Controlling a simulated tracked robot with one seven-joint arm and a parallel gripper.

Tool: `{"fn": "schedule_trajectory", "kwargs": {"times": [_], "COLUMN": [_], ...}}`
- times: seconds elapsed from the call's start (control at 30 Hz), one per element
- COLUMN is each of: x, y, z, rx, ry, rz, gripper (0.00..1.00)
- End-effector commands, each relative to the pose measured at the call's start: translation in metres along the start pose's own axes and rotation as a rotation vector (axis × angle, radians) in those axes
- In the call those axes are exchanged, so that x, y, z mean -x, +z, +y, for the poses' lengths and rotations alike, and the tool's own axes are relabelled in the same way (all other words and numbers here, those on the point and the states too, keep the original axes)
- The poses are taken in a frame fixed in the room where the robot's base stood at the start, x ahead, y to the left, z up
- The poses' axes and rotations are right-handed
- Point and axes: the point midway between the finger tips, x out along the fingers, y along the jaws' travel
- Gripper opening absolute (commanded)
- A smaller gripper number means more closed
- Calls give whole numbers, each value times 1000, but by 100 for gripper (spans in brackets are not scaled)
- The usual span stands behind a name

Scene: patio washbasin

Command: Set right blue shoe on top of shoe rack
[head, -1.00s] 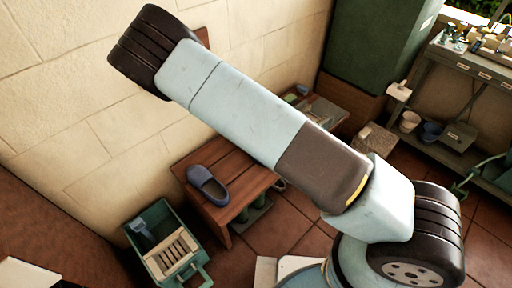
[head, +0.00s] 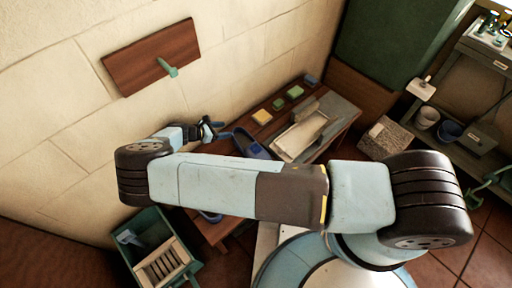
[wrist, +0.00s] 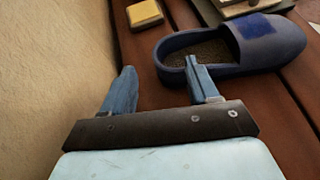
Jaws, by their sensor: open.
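A blue shoe (head: 250,147) lies on a brown wooden bench with sponges, just right of my gripper (head: 212,130). It also shows in the wrist view (wrist: 262,45), its open heel end toward me. My gripper, also in the wrist view (wrist: 163,85), is open. Its right finger overlaps the shoe's heel opening and its left finger is beyond the heel; whether either touches is unclear. Another blue shoe (head: 210,217) shows partly below my arm, on the low slatted wooden rack (head: 216,233), mostly hidden by the arm.
A tray (head: 297,137) and several sponges, one yellow (head: 262,117), stand on the bench. A green crate (head: 160,255) is on the floor at lower left.

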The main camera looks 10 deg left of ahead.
Motion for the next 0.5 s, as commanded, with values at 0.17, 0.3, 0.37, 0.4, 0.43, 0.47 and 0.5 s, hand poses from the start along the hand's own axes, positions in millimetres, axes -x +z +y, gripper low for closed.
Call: {"fn": "schedule_trajectory", "kwargs": {"times": [0.17, 0.3, 0.37, 0.4, 0.43, 0.47, 0.5], "x": [-20, -33, -40, -46, -50, -54, -59], "y": [1, 2, 1, 1, 1, 0, 0], "z": [0, -1, -1, -1, -1, -1, -1], "rx": [-1, -4, -3, -4, -4, -4, -4], "ry": [-5, -9, -9, -9, -9, -10, -10], "rz": [-3, -2, -4, -4, -4, -4, -4], "gripper": [60, 60, 60, 60, 60, 60, 60]}}
